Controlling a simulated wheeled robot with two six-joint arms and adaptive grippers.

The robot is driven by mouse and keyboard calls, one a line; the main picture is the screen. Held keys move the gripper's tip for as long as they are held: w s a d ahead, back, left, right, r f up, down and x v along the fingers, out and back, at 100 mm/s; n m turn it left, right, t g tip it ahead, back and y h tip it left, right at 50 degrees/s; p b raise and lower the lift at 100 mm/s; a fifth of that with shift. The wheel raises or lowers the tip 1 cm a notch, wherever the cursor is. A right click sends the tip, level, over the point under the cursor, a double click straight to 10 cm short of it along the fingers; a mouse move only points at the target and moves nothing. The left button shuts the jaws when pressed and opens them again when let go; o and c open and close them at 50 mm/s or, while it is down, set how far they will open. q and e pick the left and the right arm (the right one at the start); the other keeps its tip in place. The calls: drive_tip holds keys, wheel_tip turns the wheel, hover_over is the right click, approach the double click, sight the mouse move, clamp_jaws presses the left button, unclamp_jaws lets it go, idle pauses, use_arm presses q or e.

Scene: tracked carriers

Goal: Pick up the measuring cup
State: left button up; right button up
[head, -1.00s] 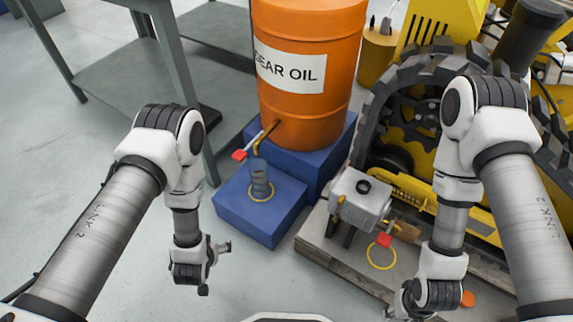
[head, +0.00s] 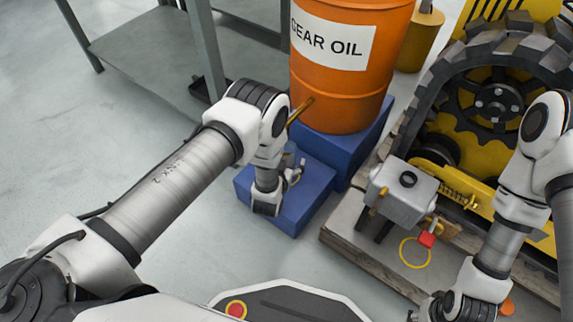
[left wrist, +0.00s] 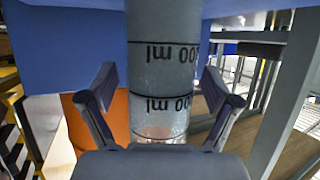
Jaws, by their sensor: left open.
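The clear measuring cup (left wrist: 160,55) with black volume marks fills the middle of the left wrist view, where it appears upside down. My left gripper (left wrist: 158,92) is open, with one finger on each side of the cup and visible gaps between. In the head view my left gripper (head: 294,177) is over the low blue block (head: 311,200); my arm mostly hides the cup there. My right gripper (head: 425,310) is at the bottom edge, mostly hidden by its own wrist, so its jaws do not show clearly.
An orange gear oil drum (head: 345,95) stands on a taller blue block (head: 345,150) just behind. A grey box (head: 402,196) with a red-handled tap and a yellow ring (head: 415,252) is at right, beside the yellow tracked machine. A grey table (head: 140,40) stands at back left.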

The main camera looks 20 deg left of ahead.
sight(286, 154)
use_arm(q)
drive_tip(key=c, duration=1.5)
drive_tip(key=shift+o, duration=0.2)
drive_tip(key=shift+r, duration=0.15)
drive_tip(key=shift+r+p, duration=1.25)
drive_tip(key=shift+r, duration=0.35)
drive_tip(key=shift+s+r, duration=0.15)
drive_tip(key=shift+r, duration=0.05)
drive_tip(key=s+d+p, duration=0.3)
drive_tip(key=s+p, duration=0.1)
drive_tip(key=s, duration=0.3)
drive_tip(key=s+d+r+p, duration=0.1)
drive_tip(key=s+d+p, duration=0.2)
drive_tip(key=s+p, duration=0.2)
drive_tip(key=shift+s+d+r, duration=0.15)
drive_tip(key=shift+s+d, duration=0.2)
drive_tip(key=shift+s, duration=0.65)
